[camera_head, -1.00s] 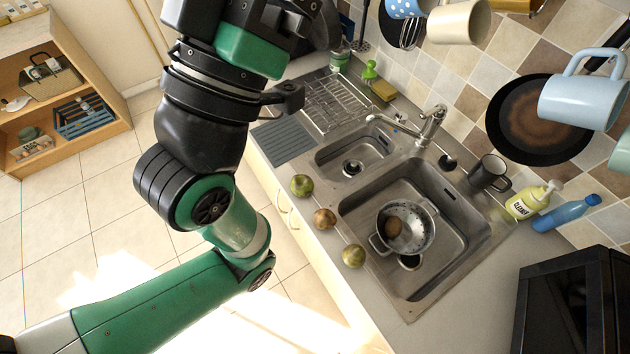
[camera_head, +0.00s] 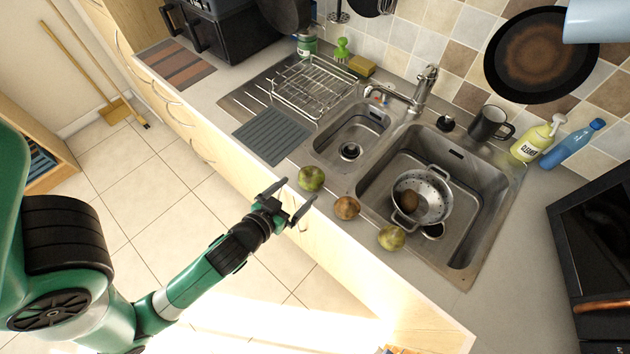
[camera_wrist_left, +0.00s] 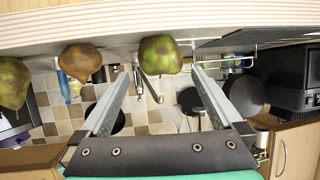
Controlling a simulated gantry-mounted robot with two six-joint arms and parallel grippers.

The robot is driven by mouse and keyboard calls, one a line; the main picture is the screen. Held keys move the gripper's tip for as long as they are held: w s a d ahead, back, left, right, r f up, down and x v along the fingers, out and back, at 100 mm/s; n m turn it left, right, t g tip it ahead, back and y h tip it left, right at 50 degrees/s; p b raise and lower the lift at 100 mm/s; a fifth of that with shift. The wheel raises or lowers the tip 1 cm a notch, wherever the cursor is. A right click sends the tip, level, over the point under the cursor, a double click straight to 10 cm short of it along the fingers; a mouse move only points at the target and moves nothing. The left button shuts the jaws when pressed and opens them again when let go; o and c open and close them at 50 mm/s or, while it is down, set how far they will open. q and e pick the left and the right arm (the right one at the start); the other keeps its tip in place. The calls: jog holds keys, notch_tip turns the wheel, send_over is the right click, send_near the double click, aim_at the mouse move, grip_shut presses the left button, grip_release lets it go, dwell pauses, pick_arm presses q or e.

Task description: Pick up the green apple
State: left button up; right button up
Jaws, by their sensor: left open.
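The green apple (camera_head: 311,179) with reddish-brown patches lies on the counter strip in front of the sink, nearest the grey drain mat. It also shows in the left wrist view (camera_wrist_left: 160,55), ahead of the fingers and roughly between their tips. My left gripper (camera_head: 298,189) is open and empty at the counter's front edge, its fingers pointing toward the apple. The gap to the apple looks small; I see no grip on it. The open fingers also show in the left wrist view (camera_wrist_left: 161,72). My right gripper is not in view.
A brown fruit (camera_head: 347,208) and a yellow-green fruit (camera_head: 392,238) lie along the same strip. A colander (camera_head: 433,197) with a brown item sits in the sink basin (camera_head: 476,215). The drain mat (camera_head: 272,136) and wire rack (camera_head: 312,88) are behind the apple.

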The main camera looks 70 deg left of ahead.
aim_at(318, 170)
pick_arm(q)
jog(key=shift+w+a, duration=0.15)
jog(key=shift+w, duration=0.1)
jog(key=p+x, duration=0.2)
jog(key=x, duration=0.9)
jog(key=shift+a+r, duration=0.15)
jog(key=shift+a, duration=0.1)
jog(key=c, duration=1.2)
